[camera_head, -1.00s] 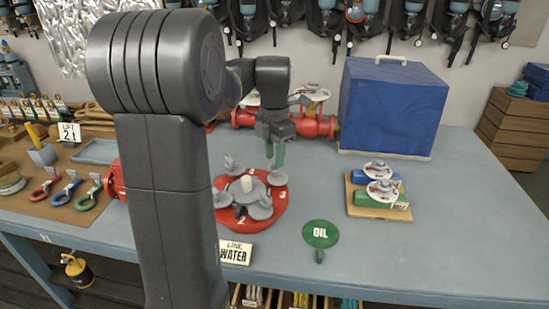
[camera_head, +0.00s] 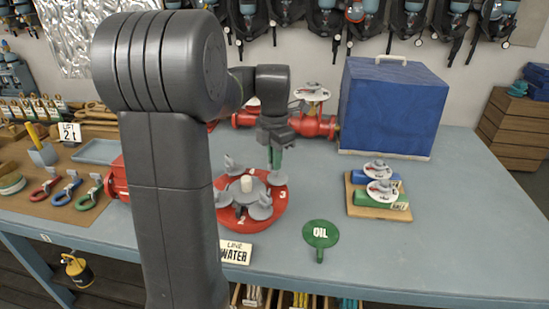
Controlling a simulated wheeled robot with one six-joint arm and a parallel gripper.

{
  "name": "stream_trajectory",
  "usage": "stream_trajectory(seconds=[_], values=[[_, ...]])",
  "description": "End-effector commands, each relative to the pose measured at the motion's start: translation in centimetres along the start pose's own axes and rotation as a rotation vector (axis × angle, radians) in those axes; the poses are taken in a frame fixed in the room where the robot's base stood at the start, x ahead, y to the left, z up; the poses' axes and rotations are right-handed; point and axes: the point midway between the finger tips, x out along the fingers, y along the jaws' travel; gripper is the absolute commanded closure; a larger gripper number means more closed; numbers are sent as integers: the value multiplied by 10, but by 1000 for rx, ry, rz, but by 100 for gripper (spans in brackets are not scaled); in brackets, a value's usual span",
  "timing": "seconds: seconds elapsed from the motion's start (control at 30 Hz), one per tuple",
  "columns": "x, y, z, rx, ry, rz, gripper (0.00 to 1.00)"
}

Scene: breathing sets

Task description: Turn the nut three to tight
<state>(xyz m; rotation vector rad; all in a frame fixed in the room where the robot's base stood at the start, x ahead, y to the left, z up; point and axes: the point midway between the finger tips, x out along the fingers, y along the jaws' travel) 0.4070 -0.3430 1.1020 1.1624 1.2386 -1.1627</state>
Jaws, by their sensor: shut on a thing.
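A red round flange (camera_head: 262,215) lies on the bench with a grey hub, a pale centre post and several grey wing nuts. Nut three (camera_head: 277,178) is at the flange's back right, near the white number 3. My gripper (camera_head: 276,160) points down over it, its green fingers shut on its upper part. The fingers hide most of the nut's wings. Two other wing nuts, at the front right (camera_head: 261,208) and back left (camera_head: 231,165), stand clear of my gripper. My arm hides part of the flange's left side.
A red valve assembly (camera_head: 310,125) stands behind the flange, with a blue covered box (camera_head: 392,105) to its right. A green OIL tag (camera_head: 320,234) and a LINE WATER sign (camera_head: 236,252) lie in front.

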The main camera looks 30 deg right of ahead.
Motion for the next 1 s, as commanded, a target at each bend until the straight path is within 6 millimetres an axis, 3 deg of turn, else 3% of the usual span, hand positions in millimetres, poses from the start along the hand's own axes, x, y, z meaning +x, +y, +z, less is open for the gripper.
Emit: stream_trajectory(seconds=[0.37,1.0], values=[[-2,0,0,221,0,-1,100],[-2,0,0,828,0,0,100]])
